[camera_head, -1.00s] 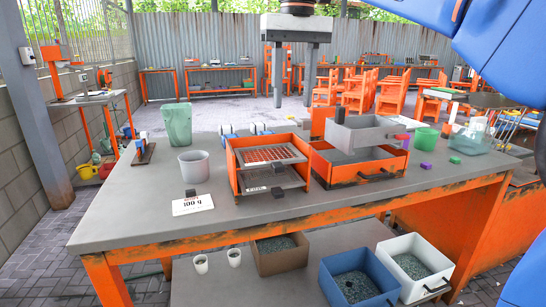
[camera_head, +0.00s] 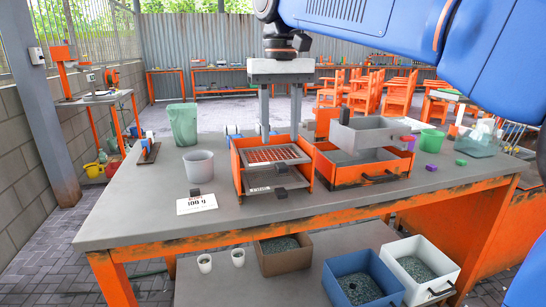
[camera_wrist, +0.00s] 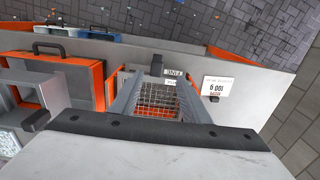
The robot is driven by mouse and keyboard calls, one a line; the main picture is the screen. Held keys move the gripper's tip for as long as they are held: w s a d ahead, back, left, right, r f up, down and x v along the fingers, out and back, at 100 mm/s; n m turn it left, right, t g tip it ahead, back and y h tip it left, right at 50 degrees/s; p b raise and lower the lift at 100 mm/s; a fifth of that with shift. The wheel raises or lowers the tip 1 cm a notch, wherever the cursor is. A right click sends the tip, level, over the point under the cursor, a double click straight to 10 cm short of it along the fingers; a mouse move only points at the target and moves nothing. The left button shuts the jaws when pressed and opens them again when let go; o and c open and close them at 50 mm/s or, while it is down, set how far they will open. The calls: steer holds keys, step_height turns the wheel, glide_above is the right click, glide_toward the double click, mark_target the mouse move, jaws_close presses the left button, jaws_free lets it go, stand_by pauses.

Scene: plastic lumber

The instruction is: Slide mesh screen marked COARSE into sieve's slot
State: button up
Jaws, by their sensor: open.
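An orange rack (camera_head: 234,165) on the table holds mesh screens on two levels. The upper mesh screen (camera_head: 275,154) has a dark handle (camera_head: 281,167) at the front; a lower dark handle (camera_head: 281,191) shows beneath. In the wrist view, a label reading FINE (camera_wrist: 173,72) shows upside down, with another label partly hidden beside it; I cannot read COARSE. My gripper (camera_head: 280,132) is open and empty, pointing down above the rack's rear. Right of the rack stands an orange box (camera_head: 338,178) with a grey tray (camera_head: 368,135) above it, likely the sieve; its slot is not clear.
Purple and green blocks sit at the right. Bins of gravel stand on a lower shelf. The table's front left is clear.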

mark_target(282, 166)
steer(key=shift+w+d+f, duration=0.1)
steer(key=shift+d+f, duration=0.05)
steer(key=shift+f, duration=1.7)
steer(key=shift+w+d+f, duration=0.1)
steer(key=shift+d+f, duration=0.05)
steer(key=shift+f, duration=1.65)
jaws_close()
